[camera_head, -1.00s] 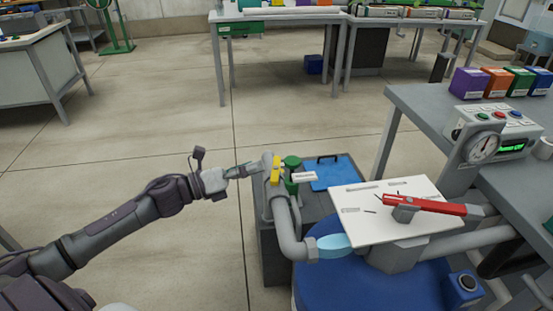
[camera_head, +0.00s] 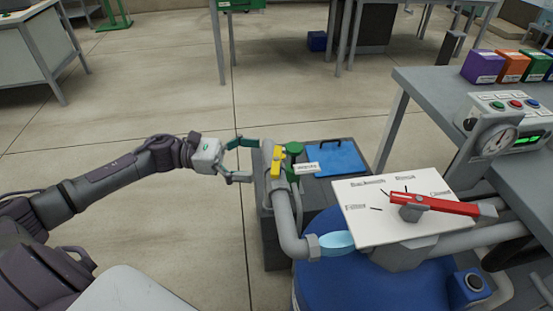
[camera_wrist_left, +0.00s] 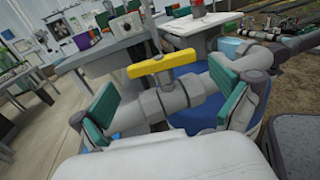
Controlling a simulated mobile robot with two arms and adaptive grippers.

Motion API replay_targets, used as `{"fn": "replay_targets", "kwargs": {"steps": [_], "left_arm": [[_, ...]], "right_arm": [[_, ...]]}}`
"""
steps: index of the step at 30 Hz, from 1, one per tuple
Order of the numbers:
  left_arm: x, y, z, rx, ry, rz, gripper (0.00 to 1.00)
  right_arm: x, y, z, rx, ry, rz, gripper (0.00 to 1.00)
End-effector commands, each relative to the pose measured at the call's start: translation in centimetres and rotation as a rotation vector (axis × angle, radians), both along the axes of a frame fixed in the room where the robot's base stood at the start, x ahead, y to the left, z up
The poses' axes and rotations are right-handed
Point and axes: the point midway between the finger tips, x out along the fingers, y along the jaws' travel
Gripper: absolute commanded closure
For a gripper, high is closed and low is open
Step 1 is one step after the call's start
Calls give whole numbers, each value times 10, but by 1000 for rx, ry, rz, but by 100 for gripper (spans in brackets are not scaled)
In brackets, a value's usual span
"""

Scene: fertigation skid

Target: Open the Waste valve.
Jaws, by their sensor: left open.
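A valve with a yellow handle (camera_head: 276,161) sits on a grey pipe (camera_head: 286,225) in the head view. My left gripper (camera_head: 252,161) is open and empty, just left of the valve. In the left wrist view its green-padded fingers (camera_wrist_left: 170,95) spread either side of the valve, with the handle beyond the tips. My right gripper is out of view.
A red lever (camera_head: 435,204) lies over a white labelled plate (camera_head: 365,220) above a blue drum (camera_head: 335,285). A gauge (camera_head: 497,140) and bench stand right. Floor left of the pipe is clear.

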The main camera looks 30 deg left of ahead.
Motion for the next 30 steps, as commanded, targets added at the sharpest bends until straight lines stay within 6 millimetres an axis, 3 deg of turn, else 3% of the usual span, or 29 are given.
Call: {"fn": "replay_targets", "kwargs": {"steps": [3,9,21,28,30], "left_arm": [[10,-22,3,-2,-5,-1,0],[19,-44,1,0,-2,0,0],[21,-51,0,0,1,1,0],[21,-50,0,0,0,1,38],[21,-50,0,0,1,2,41]], "right_arm": [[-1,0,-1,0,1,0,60],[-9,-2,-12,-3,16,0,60],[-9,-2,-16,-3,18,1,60],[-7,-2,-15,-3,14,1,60],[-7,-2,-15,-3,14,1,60]]}}
